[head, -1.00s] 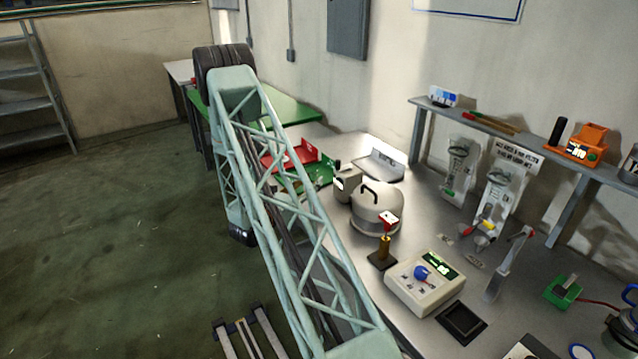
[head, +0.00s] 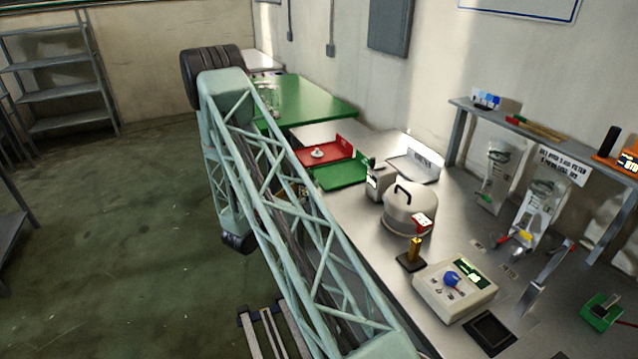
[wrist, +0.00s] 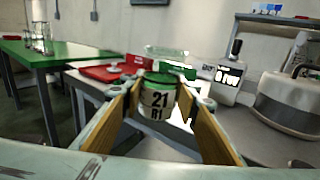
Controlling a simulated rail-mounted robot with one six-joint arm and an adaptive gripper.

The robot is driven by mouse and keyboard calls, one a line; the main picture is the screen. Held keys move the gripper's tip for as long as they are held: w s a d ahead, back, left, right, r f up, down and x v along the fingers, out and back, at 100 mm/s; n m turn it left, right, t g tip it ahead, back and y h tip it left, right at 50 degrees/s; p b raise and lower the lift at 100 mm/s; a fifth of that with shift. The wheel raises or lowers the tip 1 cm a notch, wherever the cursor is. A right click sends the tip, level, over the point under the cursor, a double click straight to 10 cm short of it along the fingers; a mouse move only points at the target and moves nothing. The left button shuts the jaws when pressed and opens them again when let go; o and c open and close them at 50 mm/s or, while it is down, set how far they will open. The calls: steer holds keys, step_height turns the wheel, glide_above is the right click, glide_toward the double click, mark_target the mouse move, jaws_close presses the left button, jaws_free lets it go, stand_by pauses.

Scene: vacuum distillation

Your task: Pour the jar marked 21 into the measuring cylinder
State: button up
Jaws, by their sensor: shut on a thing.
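The jar (wrist: 158,101) is white with a green top and reads "21 R1" in the wrist view. My gripper (wrist: 159,94) is shut on it, one brown-faced finger on each side, and it looks upright. In the head view I cannot make out the jar or the gripper behind my arm. Clear tall glassware (wrist: 40,28) stands on the green table (wrist: 58,53) at the left of the wrist view. It also shows faintly in the head view (head: 270,96); one piece may be the measuring cylinder, but I cannot tell for sure.
A red tray (head: 325,153) and a green tray (head: 340,174) lie on the metal bench. A lidded round vessel (head: 410,210), a small box with a display (head: 379,181) and a control box (head: 455,290) stand along it. A shelf (head: 545,135) runs along the wall.

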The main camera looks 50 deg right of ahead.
steer(key=w+a+f+n+t+y, duration=0.15)
steer(key=w+a, duration=0.25)
steer(key=a, duration=0.9)
steer(key=w+a+n+t, duration=0.2)
steer(key=w+a+t, duration=0.15)
steer(key=a, duration=0.85)
steer(key=w+a+f+n+t+y, duration=0.15)
steer(key=w+a, duration=0.35)
steer(key=a, duration=0.8)
steer(key=s+a+n+t, duration=0.1)
steer(key=a+t, duration=0.1)
steer(key=a, duration=1.4)
steer(key=shift+a+f+n+t+y, duration=0.25)
steer(key=shift+a+n+t+y, duration=0.05)
steer(key=shift+a+t+y, duration=0.1)
steer(key=shift+s, duration=0.25)
